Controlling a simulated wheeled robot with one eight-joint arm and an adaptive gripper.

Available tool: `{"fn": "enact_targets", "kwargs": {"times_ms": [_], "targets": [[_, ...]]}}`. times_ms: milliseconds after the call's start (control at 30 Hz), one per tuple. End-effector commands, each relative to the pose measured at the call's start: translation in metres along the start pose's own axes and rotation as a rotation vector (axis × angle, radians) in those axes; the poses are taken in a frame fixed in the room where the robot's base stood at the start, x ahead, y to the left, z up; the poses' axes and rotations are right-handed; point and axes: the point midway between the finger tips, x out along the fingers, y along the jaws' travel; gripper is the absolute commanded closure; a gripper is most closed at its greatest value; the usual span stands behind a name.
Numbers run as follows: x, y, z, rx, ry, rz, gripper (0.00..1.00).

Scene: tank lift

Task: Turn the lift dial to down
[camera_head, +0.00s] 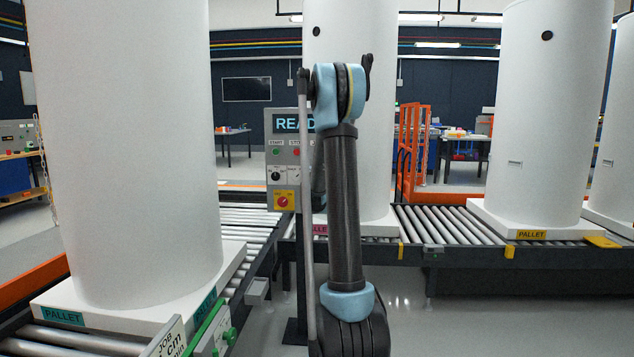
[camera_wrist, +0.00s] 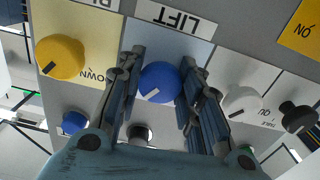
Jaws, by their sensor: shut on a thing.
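The lift dial (camera_wrist: 160,82), a round blue knob with a pale pointer mark, sits on a light-blue patch beside the LIFT label (camera_wrist: 175,18) in the wrist view. My gripper (camera_wrist: 163,76) is shut on it, one finger on each side. The mark points toward the lower left in this tilted view. A partly hidden word ending in "OWN" (camera_wrist: 97,77) lies left of the dial, partly behind a finger. In the head view my arm stands in the middle, and I cannot make out the gripper or the dial there.
A yellow knob (camera_wrist: 60,57) is left of the dial; white (camera_wrist: 242,103) and black (camera_wrist: 297,116) knobs are right, close to the fingers. In the head view, a grey control box (camera_head: 284,160) is partly behind my arm. White tanks (camera_head: 130,150) stand on roller conveyors (camera_head: 430,225).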

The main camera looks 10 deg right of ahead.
Motion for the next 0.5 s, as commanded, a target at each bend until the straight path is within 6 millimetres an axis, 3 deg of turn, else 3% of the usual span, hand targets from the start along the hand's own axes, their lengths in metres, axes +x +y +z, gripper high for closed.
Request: {"fn": "enact_targets", "kwargs": {"times_ms": [500], "targets": [[0.0004, -0.0022, -0.0001, -0.456, 0.001, -0.002, 0.91]]}}
